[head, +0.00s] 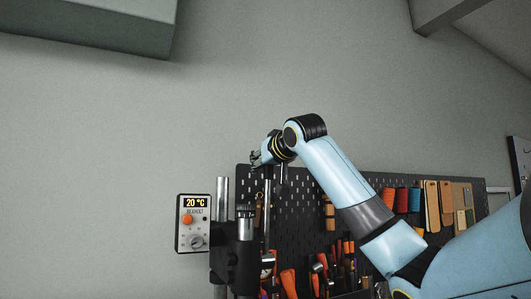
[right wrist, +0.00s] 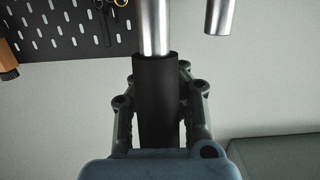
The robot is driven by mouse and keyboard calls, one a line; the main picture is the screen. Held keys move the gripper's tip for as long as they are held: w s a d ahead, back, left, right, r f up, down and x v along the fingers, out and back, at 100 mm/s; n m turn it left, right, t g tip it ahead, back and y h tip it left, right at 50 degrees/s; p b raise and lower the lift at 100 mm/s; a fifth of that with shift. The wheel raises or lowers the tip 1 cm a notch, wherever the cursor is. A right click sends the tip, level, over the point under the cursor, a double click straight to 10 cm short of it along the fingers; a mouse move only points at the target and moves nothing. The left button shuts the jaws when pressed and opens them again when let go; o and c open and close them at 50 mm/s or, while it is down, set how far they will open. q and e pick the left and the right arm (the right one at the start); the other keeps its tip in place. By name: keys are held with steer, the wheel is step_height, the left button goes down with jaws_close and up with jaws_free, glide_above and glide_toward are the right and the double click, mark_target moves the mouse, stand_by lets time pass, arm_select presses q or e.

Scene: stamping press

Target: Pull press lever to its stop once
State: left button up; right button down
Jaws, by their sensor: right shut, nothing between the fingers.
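The press (head: 235,258) has a dark body low in the head view, left of the pegboard. Its lever (head: 268,205) stands nearly upright, a thin rod rising to the height of my right gripper. In the right wrist view, the lever's black handle (right wrist: 155,85) joins a silver rod (right wrist: 155,25). My right gripper (head: 258,158) is at the lever's top end. It is shut with nothing held. Its fingers (right wrist: 157,105) show on both sides of the handle in the wrist view; I cannot tell whether they touch it. My left gripper is not in view.
A silver column (head: 222,195) stands beside the lever; its end also shows in the wrist view (right wrist: 220,14). A control box (head: 194,224) reads 20 °C on the left. A pegboard (head: 305,190) with tools hangs behind. A grey box (head: 90,25) hangs upper left.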

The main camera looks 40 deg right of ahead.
steer(key=shift+p+x, duration=0.5)
steer(key=shift+x, duration=0.6)
steer(key=shift+r, duration=0.1)
steer(key=shift+p+x, duration=1.6)
steer(key=shift+x, duration=1.1)
steer(key=shift+w+r, duration=0.1)
steer(key=shift+r, duration=0.05)
steer(key=c, duration=2)
jaws_free()
steer(key=shift+w, duration=0.1)
steer(key=o, duration=0.9)
